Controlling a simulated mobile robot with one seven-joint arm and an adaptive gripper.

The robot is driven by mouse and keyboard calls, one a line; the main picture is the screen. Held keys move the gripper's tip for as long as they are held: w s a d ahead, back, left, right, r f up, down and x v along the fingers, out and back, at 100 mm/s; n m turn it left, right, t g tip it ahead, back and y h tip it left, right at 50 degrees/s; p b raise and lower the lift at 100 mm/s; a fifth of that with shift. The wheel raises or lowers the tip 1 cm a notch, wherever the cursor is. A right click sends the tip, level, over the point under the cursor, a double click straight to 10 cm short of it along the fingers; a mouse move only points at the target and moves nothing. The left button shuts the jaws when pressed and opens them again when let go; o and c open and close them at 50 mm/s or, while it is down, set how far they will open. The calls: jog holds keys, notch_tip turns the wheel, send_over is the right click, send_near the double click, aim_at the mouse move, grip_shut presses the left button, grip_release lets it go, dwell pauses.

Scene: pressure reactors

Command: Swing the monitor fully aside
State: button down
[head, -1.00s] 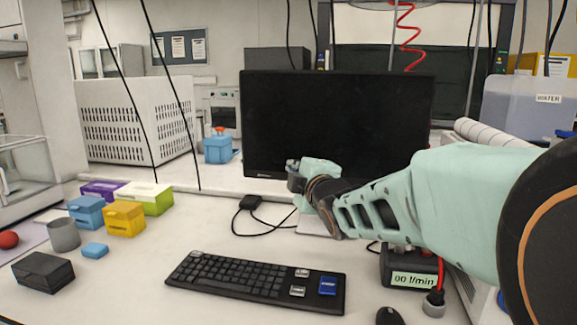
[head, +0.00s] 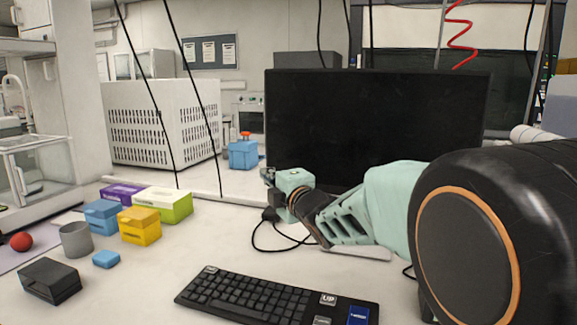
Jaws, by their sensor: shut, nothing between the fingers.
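The monitor (head: 375,125) is a wide black screen standing upright at the back of the bench, facing me in the head view. Its lower right part is hidden behind my arm. Part of its pale stand base (head: 358,252) shows below my arm. My gripper (head: 267,177) is shut and empty, at the monitor's lower left corner, pointing left. I cannot tell whether it touches the monitor's edge.
A black keyboard (head: 270,297) lies in front. Black cables (head: 262,240) loop below my gripper. Coloured boxes, a grey cup (head: 76,240) and a red ball (head: 21,241) are at left. A blue container (head: 243,153) stands behind, left of the monitor.

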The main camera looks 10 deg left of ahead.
jog(key=w+a, duration=0.2)
jog(key=w, duration=0.6)
jog(key=shift+a+p, duration=0.15)
jog(key=shift+p, duration=0.25)
jog(key=shift+w, duration=0.1)
